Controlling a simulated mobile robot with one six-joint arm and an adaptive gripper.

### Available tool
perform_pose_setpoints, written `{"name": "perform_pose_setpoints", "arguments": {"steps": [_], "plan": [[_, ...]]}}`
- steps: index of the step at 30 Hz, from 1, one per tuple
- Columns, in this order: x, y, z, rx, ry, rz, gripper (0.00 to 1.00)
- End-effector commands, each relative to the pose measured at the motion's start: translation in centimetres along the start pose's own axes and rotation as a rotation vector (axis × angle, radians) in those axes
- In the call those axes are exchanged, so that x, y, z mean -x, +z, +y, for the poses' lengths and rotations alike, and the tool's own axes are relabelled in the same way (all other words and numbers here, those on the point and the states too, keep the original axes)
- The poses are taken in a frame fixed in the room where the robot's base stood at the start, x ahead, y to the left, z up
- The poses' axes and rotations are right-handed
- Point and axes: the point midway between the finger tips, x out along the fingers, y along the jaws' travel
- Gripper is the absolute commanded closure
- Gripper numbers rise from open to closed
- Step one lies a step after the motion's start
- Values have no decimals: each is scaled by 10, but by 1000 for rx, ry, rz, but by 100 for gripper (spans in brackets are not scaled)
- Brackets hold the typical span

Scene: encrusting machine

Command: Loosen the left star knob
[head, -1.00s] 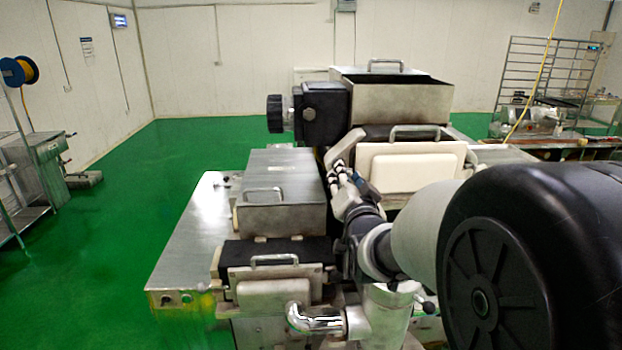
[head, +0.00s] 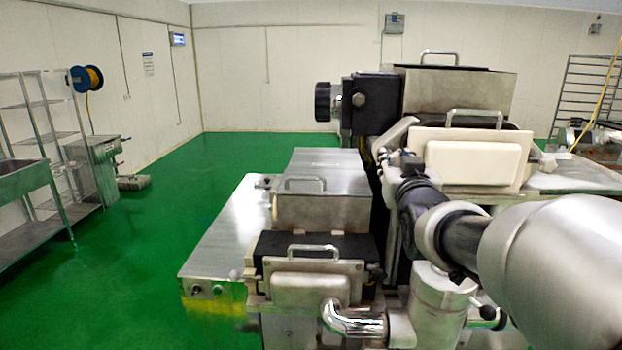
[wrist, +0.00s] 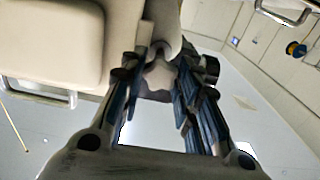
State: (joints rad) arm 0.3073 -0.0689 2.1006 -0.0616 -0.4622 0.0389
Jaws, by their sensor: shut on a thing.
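The left star knob (wrist: 160,76) is a pale grey, lobed knob in the wrist view, beside the cream cover plate. My gripper (wrist: 163,84) has its blue-and-black fingers on both sides of the knob and is shut on it. In the head view my gripper (head: 397,168) reaches to the left edge of the upper cream plate (head: 474,165), near a grey bracket arm. The knob is hidden there behind my gripper and wrist.
The machine's lower hopper (head: 322,212) and steel side table (head: 225,232) stand left of my arm. A black knob (head: 323,101) sticks out at the upper left. A steel pipe elbow (head: 352,320) is below.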

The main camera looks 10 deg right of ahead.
Motion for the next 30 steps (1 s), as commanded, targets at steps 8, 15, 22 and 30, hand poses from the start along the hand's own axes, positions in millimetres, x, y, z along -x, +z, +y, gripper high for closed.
{"name": "perform_pose_setpoints", "arguments": {"steps": [8, 15, 22, 30], "plan": [[0, 4, 0, 263, 1, 3, 94], [0, 4, -1, 489, 1, 3, 94], [0, 4, -1, 677, 1, 1, 94], [0, 2, -1, 827, 0, 0, 94]]}}
